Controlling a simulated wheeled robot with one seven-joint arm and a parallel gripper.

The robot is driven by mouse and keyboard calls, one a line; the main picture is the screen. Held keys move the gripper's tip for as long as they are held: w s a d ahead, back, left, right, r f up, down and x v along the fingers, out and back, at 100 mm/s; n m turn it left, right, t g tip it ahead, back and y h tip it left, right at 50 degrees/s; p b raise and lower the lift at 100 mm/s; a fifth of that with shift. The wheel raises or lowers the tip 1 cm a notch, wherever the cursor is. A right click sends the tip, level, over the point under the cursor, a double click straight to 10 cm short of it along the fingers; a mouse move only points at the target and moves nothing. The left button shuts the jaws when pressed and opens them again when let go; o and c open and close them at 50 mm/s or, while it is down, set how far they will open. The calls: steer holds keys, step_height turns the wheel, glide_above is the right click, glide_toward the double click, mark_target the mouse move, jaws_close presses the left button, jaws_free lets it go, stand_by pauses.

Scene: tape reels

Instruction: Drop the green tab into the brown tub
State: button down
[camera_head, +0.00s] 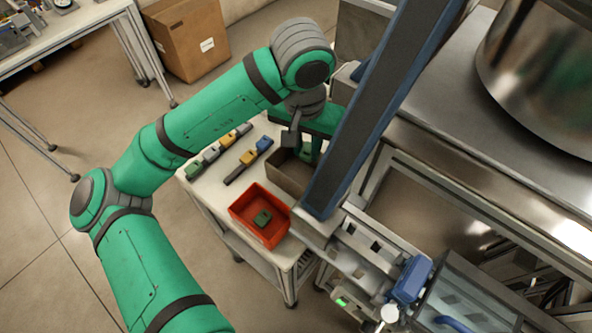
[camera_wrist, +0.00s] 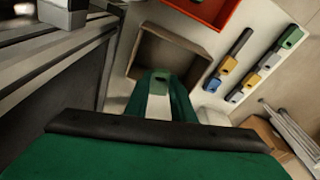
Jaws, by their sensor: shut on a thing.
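My gripper (camera_wrist: 158,98) is shut on a green tab (camera_wrist: 158,77), which shows at the fingertips with a small dark hole in it. In the wrist view the tab lies in front of the open brown tub (camera_wrist: 199,82), and the tub's inside looks empty where I can see it. In the head view the brown tub (camera_head: 283,181) stands on the white table, with my gripper (camera_head: 311,158) above or at its opening. A blue-edged dark column hides part of both there. How high the tab is over the tub floor is unclear.
A red tub (camera_head: 236,208) holds another green tab (camera_head: 263,217). Another row has green (camera_head: 193,170), grey and yellow tabs. Metal machinery stands right of the brown tub.

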mark_target(308, 155)
steer(key=f, duration=0.2)
steer(key=shift+s+d+f, duration=0.1)
steer(key=shift+d+f, duration=0.25)
steer(key=shift+a+f, duration=0.2)
steer(key=shift+f, duration=0.35)
steer(key=c, duration=1.4)
jaws_free()
steer(key=shift+c, duration=0.2)
steer(key=shift+r, duration=0.1)
step_height(308, 155, up, 11)
steer(key=s, duration=0.1)
steer(key=shift+s+a+f, duration=0.2)
steer(key=shift+s+a, duration=0.1)
